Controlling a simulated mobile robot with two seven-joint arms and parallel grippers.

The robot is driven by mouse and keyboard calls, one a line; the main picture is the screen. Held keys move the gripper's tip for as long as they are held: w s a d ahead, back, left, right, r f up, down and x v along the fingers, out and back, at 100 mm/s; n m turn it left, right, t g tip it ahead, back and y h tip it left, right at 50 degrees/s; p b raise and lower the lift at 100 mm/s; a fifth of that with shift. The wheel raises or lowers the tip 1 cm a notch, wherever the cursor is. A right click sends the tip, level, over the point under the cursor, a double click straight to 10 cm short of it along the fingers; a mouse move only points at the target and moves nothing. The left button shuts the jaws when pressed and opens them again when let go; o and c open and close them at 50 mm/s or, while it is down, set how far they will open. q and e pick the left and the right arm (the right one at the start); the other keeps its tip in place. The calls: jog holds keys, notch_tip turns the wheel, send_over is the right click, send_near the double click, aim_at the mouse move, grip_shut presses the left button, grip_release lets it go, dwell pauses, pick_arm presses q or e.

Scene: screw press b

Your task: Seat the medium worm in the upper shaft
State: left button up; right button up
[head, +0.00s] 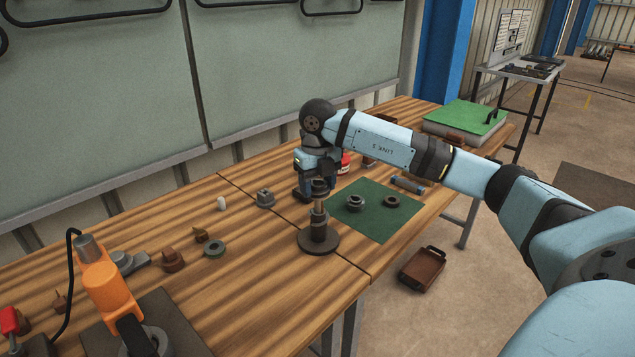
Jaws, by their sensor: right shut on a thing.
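My right gripper (318,172) reaches in from the right and points down over the bench. It is shut on a dark, round, stepped piece, apparently the medium worm (320,187). This piece is at the top of a light metal upright shaft (317,207), which rises from a dark stand with a round base (319,242). The piece looks in line with the shaft; I cannot tell whether it is around the shaft, touching its top or just above it. Two dark ring-shaped parts, one stepped (355,203) and one flatter (392,201), lie on a green mat (377,224). My left gripper is not in view.
The wooden bench (265,295) has clear room in front of the stand. An orange tool (107,290) with a black cable stands at lower left. Several small parts, including a green-grey ring (215,249), lie left of the stand. A brown tray (422,267) is off the bench's right edge.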

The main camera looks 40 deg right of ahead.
jog(key=shift+f, duration=0.65)
dwell(0.4)
dwell(0.4)
jog(key=shift+f, duration=0.15)
jog(key=shift+f+b, duration=0.7)
jog(key=shift+f, duration=0.6)
